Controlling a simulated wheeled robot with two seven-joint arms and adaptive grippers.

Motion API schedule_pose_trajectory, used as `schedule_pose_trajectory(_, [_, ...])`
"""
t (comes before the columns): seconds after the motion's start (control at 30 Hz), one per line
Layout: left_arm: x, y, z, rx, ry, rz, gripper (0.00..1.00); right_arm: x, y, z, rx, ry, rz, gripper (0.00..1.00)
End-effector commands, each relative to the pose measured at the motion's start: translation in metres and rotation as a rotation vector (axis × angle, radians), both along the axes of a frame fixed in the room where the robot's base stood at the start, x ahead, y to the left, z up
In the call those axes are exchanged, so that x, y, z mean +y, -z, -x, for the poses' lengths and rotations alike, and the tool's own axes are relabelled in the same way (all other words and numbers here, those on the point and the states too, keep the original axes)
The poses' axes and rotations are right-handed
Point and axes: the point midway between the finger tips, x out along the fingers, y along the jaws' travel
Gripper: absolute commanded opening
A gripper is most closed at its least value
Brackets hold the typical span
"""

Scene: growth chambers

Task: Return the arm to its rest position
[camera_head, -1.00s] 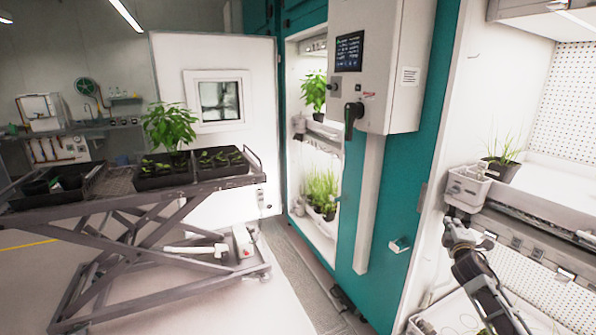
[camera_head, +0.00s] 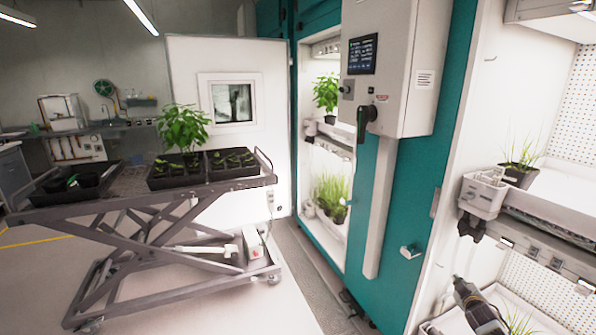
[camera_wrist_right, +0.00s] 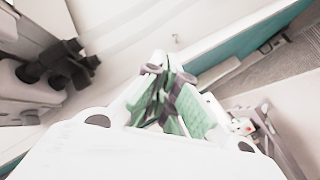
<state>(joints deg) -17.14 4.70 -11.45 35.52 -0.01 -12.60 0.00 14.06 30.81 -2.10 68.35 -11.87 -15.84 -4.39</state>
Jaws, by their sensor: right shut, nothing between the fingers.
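My right gripper (camera_head: 459,283) is at the lower right of the head view, at the end of a dark and grey arm. It is below and a little left of a white box (camera_head: 483,194) on the shelf edge, apart from it. In the right wrist view its fingers (camera_wrist_right: 164,92) with green pads are closed together and hold nothing. My left gripper is in neither view.
A black fitting (camera_head: 471,228) hangs under the white box. A potted grass plant (camera_head: 521,164) stands on the shelf behind. A lower tray of grass is at the bottom right. The teal chamber (camera_head: 400,210) is left of the gripper; a trolley (camera_head: 180,209) stands farther left.

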Motion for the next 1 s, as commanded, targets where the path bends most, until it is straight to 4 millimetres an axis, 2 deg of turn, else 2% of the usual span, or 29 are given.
schedule_pose_trajectory(0.03, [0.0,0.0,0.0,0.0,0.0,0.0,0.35,0.002,0.025,0.007,0.025,0.009,-0.035,0.0])
schedule_pose_trajectory(0.1, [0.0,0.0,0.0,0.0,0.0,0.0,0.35,0.006,0.056,0.017,0.056,0.021,-0.082,0.0])
schedule_pose_trajectory(0.27, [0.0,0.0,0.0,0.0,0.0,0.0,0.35,0.018,0.124,0.045,0.13,0.048,-0.172,0.0])
schedule_pose_trajectory(0.5, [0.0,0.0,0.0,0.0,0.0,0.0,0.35,0.043,0.218,0.098,0.246,0.086,-0.275,0.0])
schedule_pose_trajectory(0.77, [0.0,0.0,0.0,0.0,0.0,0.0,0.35,0.077,0.309,0.169,0.382,0.123,-0.36,0.0])
schedule_pose_trajectory(1.0, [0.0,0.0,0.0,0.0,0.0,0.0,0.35,0.114,0.381,0.244,0.507,0.152,-0.422,0.0])
